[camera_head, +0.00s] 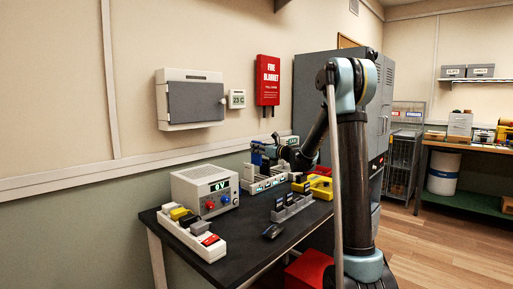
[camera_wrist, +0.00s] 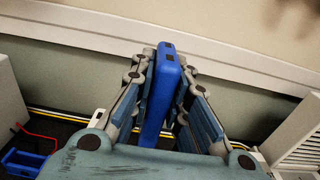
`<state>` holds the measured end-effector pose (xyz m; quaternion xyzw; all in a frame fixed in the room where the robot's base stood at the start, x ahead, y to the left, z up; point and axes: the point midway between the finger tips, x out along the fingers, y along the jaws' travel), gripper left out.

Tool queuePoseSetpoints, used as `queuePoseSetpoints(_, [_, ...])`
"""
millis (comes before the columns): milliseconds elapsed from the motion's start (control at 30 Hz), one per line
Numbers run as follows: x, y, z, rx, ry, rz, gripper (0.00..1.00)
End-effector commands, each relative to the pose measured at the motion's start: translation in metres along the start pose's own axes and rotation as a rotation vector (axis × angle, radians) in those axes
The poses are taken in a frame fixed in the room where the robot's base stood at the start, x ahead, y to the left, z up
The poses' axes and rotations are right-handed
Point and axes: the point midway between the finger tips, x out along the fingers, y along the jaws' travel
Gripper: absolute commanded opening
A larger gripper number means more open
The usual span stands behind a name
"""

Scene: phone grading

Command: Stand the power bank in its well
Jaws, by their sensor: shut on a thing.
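A blue slab, which looks like the power bank (camera_wrist: 165,85), stands on edge between the two fingers of my gripper (camera_wrist: 166,70) in the wrist view. The fingers are shut on it from both sides. In the head view my gripper (camera_head: 263,150) is at the back of the dark table, over or beside a white rack (camera_head: 262,186) with several slots. Blue shows at the gripper there, but it is too small to tell the power bank from blue parts of the rack. I cannot tell which slot is the power bank's well.
A grey power supply (camera_head: 205,190) and a white tray with coloured blocks (camera_head: 193,238) stand at the left. A grey slotted stand (camera_head: 291,208), a dark mouse-like object (camera_head: 272,231) and a yellow item (camera_head: 321,187) lie nearer the front. The wall is close behind my gripper.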

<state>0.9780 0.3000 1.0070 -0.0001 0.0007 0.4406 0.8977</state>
Motion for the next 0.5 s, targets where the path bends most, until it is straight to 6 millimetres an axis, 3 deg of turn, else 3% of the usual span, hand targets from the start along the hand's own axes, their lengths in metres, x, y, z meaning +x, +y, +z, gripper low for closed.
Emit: queuePoseSetpoints(500, [-0.002,-0.004,-0.047,0.0,0.0,-0.004,0.0])
